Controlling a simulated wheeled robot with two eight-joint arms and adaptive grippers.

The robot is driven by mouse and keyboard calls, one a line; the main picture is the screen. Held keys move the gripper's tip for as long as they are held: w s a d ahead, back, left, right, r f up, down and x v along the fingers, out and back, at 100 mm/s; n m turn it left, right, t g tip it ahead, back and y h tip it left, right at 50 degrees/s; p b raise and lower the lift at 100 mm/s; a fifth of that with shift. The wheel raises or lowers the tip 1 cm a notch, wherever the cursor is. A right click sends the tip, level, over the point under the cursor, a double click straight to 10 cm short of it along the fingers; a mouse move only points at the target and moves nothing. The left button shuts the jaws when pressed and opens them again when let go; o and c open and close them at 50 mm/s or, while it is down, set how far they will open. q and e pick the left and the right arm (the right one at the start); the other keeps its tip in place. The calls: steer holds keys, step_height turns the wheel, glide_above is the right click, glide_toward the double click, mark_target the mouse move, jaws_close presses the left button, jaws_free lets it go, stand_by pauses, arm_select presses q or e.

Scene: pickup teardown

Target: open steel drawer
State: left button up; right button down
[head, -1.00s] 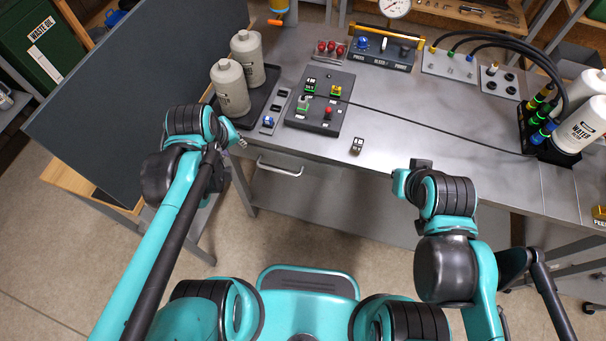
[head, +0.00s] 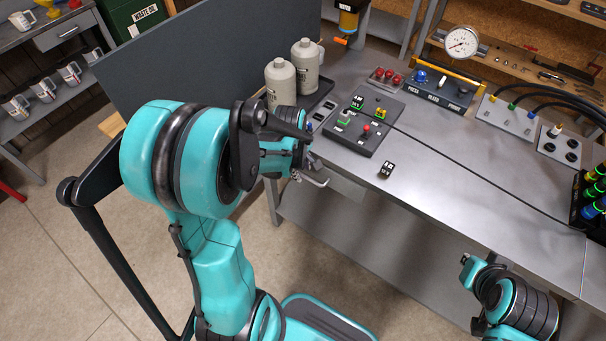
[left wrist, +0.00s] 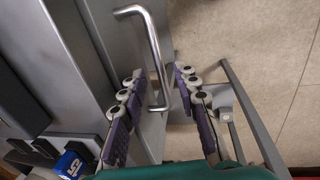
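The steel drawer has a grey front (head: 346,188) under the bench top, partly hidden by my left arm; it looks closed. Its curved metal bar handle (head: 316,182) sticks out beside my left gripper (head: 304,163). In the left wrist view the handle (left wrist: 157,57) runs between the two fingers of my left gripper (left wrist: 160,76). The fingers are apart on either side of the bar and do not look closed on it. My right gripper (head: 470,268) is at the lower right, away from the drawer; its finger opening is not clear.
On the steel bench top (head: 440,185) are a dark switch panel (head: 360,128), two grey bottles (head: 281,84) and a small black block (head: 387,170). A dark upright panel (head: 215,45) stands left of the bench. Open floor lies in front.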

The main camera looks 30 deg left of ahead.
arm_select(q)
steer(key=shift+w+f, duration=0.1)
steer(key=shift+f, duration=0.45)
arm_select(e)
steer(key=shift+f, duration=0.25)
arm_select(q)
jaws_close()
